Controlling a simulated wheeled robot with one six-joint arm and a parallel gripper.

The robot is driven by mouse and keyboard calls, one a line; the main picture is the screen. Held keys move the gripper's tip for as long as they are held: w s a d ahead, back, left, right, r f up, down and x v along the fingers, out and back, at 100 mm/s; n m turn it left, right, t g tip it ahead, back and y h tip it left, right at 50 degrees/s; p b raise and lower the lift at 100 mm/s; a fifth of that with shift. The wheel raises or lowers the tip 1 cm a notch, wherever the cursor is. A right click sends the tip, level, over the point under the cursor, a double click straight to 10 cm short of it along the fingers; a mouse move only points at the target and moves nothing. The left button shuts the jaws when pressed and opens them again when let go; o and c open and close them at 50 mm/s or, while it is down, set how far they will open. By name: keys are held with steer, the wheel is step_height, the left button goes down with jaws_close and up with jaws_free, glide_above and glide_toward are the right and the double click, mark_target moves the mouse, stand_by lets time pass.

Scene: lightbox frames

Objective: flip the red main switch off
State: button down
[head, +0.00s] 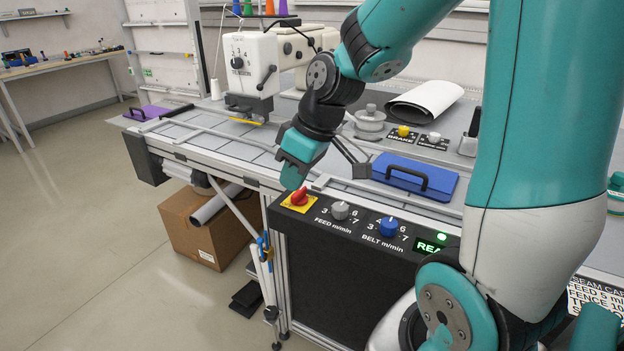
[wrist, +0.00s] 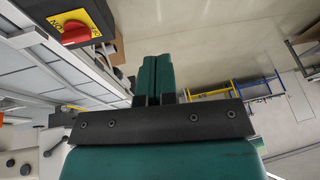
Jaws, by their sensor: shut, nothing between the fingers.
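The red main switch (head: 299,197) is a rotary knob on a yellow plate (head: 290,205) at the left end of the black control panel. In the wrist view the red knob (wrist: 76,33) shows at the upper left, with "ON" lettering on its yellow plate. My gripper (head: 291,182) is shut and empty. In the head view its teal fingers appear just above the switch. In the wrist view the closed fingers (wrist: 155,62) lie to the right of the knob, with a gap between.
The grey feed knob (head: 340,210) and blue belt knob (head: 389,227) sit right of the switch. A green light (head: 441,237) glows above a lit sign partly hidden by my arm. A blue handled plate (head: 415,177) lies behind the panel. A sewing machine (head: 252,60) stands at the back left.

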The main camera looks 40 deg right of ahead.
steer(key=w+d+f+m+t+h, duration=0.1)
steer(key=d+f, duration=0.1)
steer(key=d, duration=1.3)
steer(key=shift+w+f+h+p, duration=0.3)
steer(key=shift+w+f+p, duration=0.1)
steer(key=p, duration=0.1)
glide_toward(306, 196)
steer(key=f, duration=0.1)
steer(key=s+f, duration=0.1)
steer(key=f, duration=0.1)
steer(key=s+f, duration=0.1)
steer(key=f, duration=0.1)
steer(key=shift+s+d, duration=0.15)
steer(key=shift+d, duration=0.1)
steer(key=shift+w+a+f+p, duration=0.1)
steer(key=shift+w+a+p, duration=0.2)
steer(key=shift+w, duration=0.35)
steer(key=shift+w+a+f+p, duration=0.15)
steer(key=shift+w+p, duration=0.2)
steer(key=shift+w, duration=0.35)
steer(key=shift+w+a+r+p, duration=0.1)
steer(key=shift+w+a+p, duration=0.2)
steer(key=shift+w, duration=0.35)
steer(key=shift+w, duration=0.1)
